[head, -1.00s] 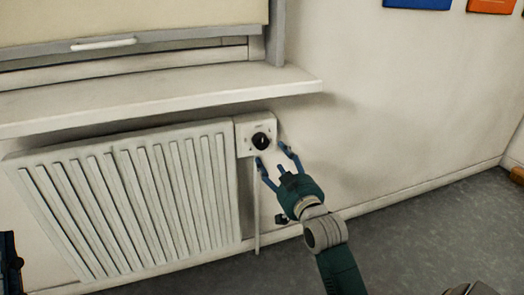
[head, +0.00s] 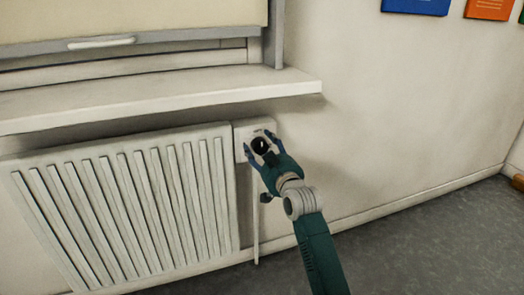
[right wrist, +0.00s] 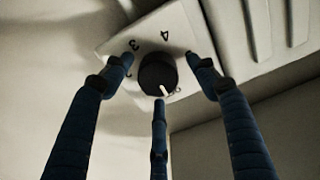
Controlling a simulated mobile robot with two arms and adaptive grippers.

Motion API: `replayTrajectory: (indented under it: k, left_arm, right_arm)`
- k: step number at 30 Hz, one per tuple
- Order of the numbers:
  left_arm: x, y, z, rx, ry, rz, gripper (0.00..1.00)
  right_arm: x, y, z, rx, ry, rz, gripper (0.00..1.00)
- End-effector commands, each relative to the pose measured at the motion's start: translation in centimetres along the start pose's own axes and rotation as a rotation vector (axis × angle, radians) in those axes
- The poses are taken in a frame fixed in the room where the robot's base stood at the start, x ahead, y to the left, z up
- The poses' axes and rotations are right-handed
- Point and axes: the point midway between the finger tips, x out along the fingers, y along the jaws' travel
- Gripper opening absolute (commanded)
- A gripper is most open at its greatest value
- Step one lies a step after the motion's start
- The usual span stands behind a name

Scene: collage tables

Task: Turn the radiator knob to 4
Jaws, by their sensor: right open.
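The black radiator knob (head: 259,145) sits on a white dial plate (head: 241,129) at the radiator's upper right corner. In the right wrist view the knob (right wrist: 157,72) has a white pointer mark facing the bottom of the picture, beside a small, partly hidden figure. The figures 4 and 3 show on the plate (right wrist: 190,20) beyond the knob. My right gripper (head: 258,144) is open at the knob. Its blue fingers (right wrist: 160,76) stand around the knob, one to the left, one to the right and one below; contact is unclear. My left gripper is out of view.
The white ribbed radiator (head: 120,205) lies left of the knob. A window sill (head: 200,88) juts out above it. A thin pipe (head: 256,225) runs down below the plate. The wall to the right (head: 400,120) is bare at knob height.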

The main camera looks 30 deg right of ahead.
Motion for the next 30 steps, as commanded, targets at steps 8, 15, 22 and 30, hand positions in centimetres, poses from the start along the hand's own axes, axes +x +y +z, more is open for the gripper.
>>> replayTrajectory:
  k: [8,15,22,30]
  left_arm:
    - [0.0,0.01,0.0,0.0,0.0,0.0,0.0]
    - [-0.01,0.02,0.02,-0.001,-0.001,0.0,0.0]
    - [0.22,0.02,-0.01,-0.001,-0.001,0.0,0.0]
    - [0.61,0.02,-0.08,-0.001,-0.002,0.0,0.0]
  right_arm:
    - [0.09,0.01,-0.01,-0.001,0.0,0.0,0.55]
    - [0.07,-0.01,-0.08,-0.001,0.001,0.0,0.15]
    - [0.07,-0.03,-0.29,0.008,0.004,-0.001,0.15]
    - [0.08,0.0,-0.44,0.032,0.007,-0.001,0.15]
